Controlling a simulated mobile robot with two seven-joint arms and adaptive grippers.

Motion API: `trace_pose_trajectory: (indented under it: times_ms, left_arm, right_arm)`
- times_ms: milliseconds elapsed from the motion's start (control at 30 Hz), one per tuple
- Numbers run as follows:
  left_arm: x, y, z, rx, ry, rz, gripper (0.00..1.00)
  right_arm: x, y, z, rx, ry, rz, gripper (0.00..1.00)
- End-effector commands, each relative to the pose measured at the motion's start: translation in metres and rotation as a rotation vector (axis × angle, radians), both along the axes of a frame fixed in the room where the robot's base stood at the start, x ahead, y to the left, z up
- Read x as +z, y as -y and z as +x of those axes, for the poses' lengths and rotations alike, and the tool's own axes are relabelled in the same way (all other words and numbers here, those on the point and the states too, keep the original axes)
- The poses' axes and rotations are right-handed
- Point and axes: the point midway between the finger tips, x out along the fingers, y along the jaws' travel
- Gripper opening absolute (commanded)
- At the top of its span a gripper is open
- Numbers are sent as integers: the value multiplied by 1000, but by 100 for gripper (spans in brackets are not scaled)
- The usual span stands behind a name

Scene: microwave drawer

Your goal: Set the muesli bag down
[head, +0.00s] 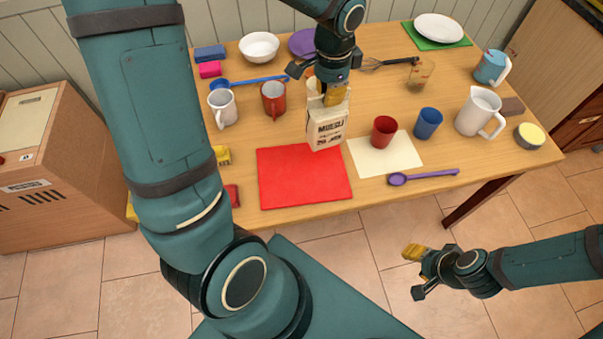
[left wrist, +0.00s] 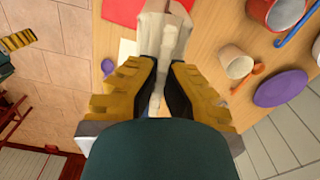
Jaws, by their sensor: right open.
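The muesli bag (head: 327,128) is a cream paper bag with dark lettering, roughly upright by the back edge of the red mat (head: 300,185). My left gripper (head: 335,92) comes down on it from above and is shut on its top. In the left wrist view the bag (left wrist: 165,25) runs up from between the yellow-padded fingers (left wrist: 163,75). I cannot tell whether the bag's base touches the table or mat. My right gripper (head: 417,272) is open and empty, out past the front edge of the table.
The cream mat (head: 375,165) lies right of the red mat, with a red cup (head: 384,131) by its back edge. A red mug (head: 274,99) and a white mug (head: 222,107) stand left of the bag. A blue cup (head: 428,123) and a white pitcher (head: 478,110) stand right.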

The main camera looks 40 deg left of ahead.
Motion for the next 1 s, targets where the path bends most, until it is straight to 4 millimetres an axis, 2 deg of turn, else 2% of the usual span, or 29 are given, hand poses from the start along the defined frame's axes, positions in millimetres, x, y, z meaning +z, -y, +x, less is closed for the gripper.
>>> trace_pose_trajectory:
  times_ms: [100, 267, 533, 833, 1000]
  left_arm:
    - [5, -13, -1, -76, 3, 3, 0]
    - [6, -19, -3, -133, 1, 3, 0]
    - [-38, -19, -4, -142, -3, 3, 0]
    - [-61, -19, -3, -140, 0, 3, 0]
    - [-85, -19, -3, -141, -1, 4, 0]
  right_arm:
    - [-7, 0, -2, 3, -4, 0, 47]
    - [-10, 0, -3, 5, -7, 2, 47]
    - [-22, -1, -3, 7, -8, 2, 47]
    - [-27, 0, -2, 6, -5, 1, 47]
    - [-34, 0, -1, 6, -2, 1, 47]
